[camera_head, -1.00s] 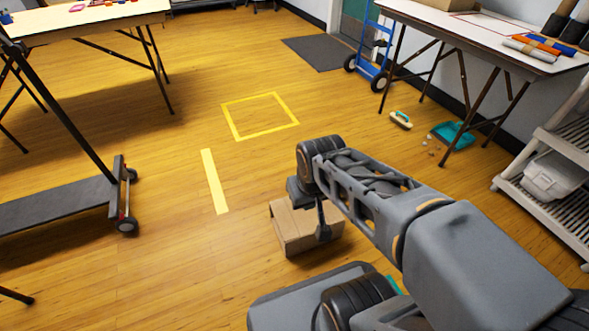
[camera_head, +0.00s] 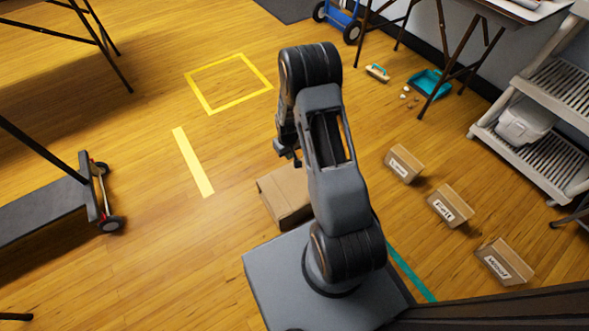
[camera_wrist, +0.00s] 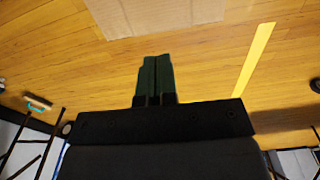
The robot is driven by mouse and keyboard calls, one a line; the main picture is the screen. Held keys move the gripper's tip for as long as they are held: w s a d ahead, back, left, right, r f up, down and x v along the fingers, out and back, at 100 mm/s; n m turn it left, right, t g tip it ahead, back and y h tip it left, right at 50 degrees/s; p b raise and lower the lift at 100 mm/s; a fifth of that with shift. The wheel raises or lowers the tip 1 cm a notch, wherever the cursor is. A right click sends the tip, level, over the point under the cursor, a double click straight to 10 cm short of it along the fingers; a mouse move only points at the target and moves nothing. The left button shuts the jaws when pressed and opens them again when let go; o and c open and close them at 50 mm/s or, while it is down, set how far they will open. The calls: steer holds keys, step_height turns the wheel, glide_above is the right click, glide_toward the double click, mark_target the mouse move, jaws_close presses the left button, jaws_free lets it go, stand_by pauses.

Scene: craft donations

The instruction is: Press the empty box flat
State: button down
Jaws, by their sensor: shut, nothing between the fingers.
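A plain brown cardboard box (camera_head: 279,194) sits on the wooden floor just beyond my base in the head view. Its top looks closed and it still has height; my arm hides its right part. Part of the box (camera_wrist: 155,14) also shows at the top edge of the wrist view. My gripper (camera_head: 296,161) is raised above the floor near the far side of the box, apart from it. In the wrist view the dark fingers (camera_wrist: 155,79) are together with nothing between them.
Several small things lie around: three labelled cartons (camera_head: 451,205) at right, a teal dustpan (camera_head: 430,84), a brush (camera_head: 377,72) and crumbs. A yellow taped square (camera_head: 228,83) and strip (camera_head: 193,162) mark open floor. A platform cart (camera_head: 62,208) stands left, a shelf rack (camera_head: 545,130) right.

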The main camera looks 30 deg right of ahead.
glide_toward(301, 194)
steer(key=w+r, duration=0.1)
steer(key=w, duration=0.5)
steer(key=shift+g, duration=0.3)
steer(key=shift+w+f+b, duration=0.1)
steer(key=shift+f+b, duration=2.4)
steer(key=shift+f, duration=1.5)
steer(key=shift+s+f, duration=0.25)
steer(key=shift+s, duration=0.8)
steer(key=shift+s+d+f+p, duration=0.1)
steer(key=shift+s+f+p, duration=0.1)
steer(key=shift+s, duration=0.45)
steer(key=shift+s+f+p, duration=0.1)
steer(key=shift+s+p, duration=0.1)
steer(key=shift+s, duration=0.5)
steer(key=shift+s+f, duration=0.1)
steer(key=shift+s, duration=0.1)
steer(key=shift+s+f, duration=0.15)
steer(key=shift+s, duration=0.05)
